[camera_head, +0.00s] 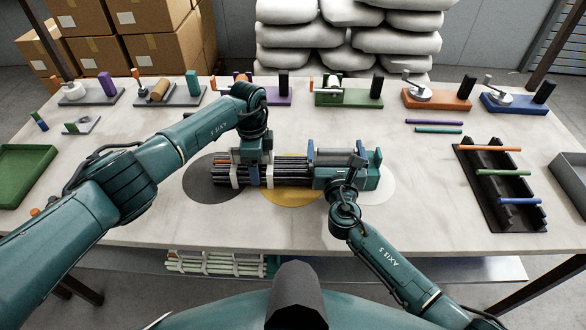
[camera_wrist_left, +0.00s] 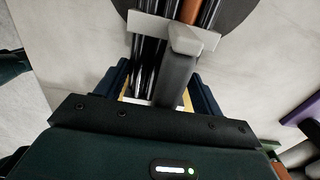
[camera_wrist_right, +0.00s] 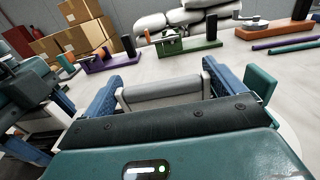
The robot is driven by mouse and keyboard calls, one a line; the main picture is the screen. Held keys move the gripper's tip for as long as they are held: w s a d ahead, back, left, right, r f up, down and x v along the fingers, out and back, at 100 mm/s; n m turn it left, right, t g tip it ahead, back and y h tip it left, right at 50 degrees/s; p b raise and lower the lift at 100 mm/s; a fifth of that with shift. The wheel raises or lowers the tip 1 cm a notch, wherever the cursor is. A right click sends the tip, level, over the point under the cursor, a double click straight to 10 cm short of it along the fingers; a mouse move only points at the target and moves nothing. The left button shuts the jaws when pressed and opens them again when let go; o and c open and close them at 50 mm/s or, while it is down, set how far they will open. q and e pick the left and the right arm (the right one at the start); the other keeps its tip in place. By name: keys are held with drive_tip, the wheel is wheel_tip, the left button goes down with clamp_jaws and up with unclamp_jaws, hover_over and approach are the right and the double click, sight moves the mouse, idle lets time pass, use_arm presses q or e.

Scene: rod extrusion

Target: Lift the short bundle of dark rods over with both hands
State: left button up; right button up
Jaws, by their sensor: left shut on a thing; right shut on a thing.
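The short bundle of dark rods (camera_head: 289,172) lies sideways near the middle of the table, with pale bands around it. The bundle also shows in the left wrist view (camera_wrist_left: 151,55), where a grey bar (camera_wrist_left: 178,68) runs between the blue fingers. My left gripper (camera_head: 252,160) is over the bundle's left part, shut on it. My right gripper (camera_head: 345,165) is at its right end, shut on a grey bar (camera_wrist_right: 160,90) seen between the blue fingers in the right wrist view. The hands hide much of the bundle; I cannot tell whether it touches the table.
Dark, yellow and white round patches (camera_head: 200,186) mark the tabletop below. A black rack (camera_head: 490,205) with coloured rods stands right, near loose purple and teal rods (camera_head: 437,130). Several small fixtures line the back edge. A green tray (camera_head: 22,178) is at left.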

use_arm(q)
drive_tip(key=shift+r+p, duration=2.5)
drive_tip(key=shift+r, duration=0.1)
use_arm(e)
drive_tip(key=shift+r, duration=2.6)
use_arm(q)
drive_tip(key=shift+w+a, duration=0.1)
use_arm(e)
drive_tip(key=shift+f, duration=0.1)
